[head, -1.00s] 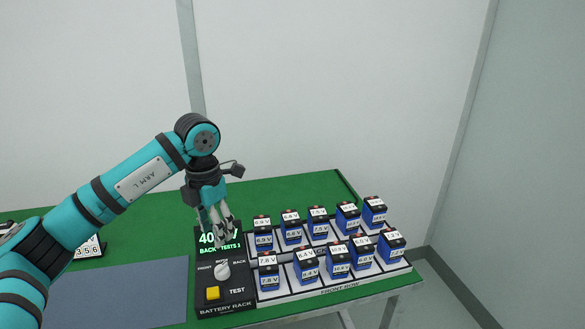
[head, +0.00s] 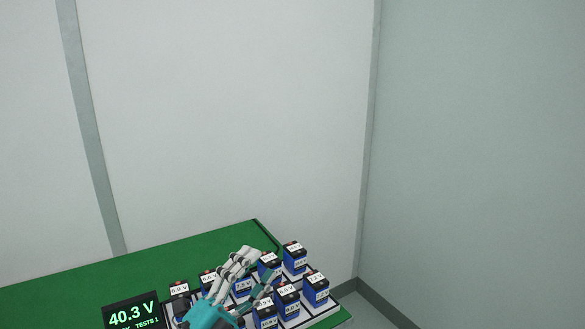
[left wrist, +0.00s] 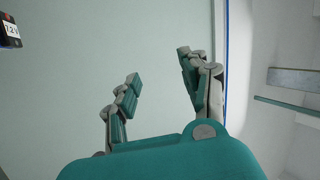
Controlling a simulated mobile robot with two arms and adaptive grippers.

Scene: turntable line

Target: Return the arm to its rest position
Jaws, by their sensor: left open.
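My left gripper (head: 258,264) is at the lower middle of the head view, in front of the battery rack in the picture. Its fingers are spread with nothing between them, and they hide part of the rack. Most of the left arm is outside the head view. My right gripper is in neither view.
Blue batteries (head: 316,290) with voltage labels stand in rows on the green table (head: 150,265). A black display (head: 132,312) reads 40.3 V. A battery corner (left wrist: 10,32) shows in the left wrist view. Pale walls (head: 220,120) stand behind; the space above the table is clear.

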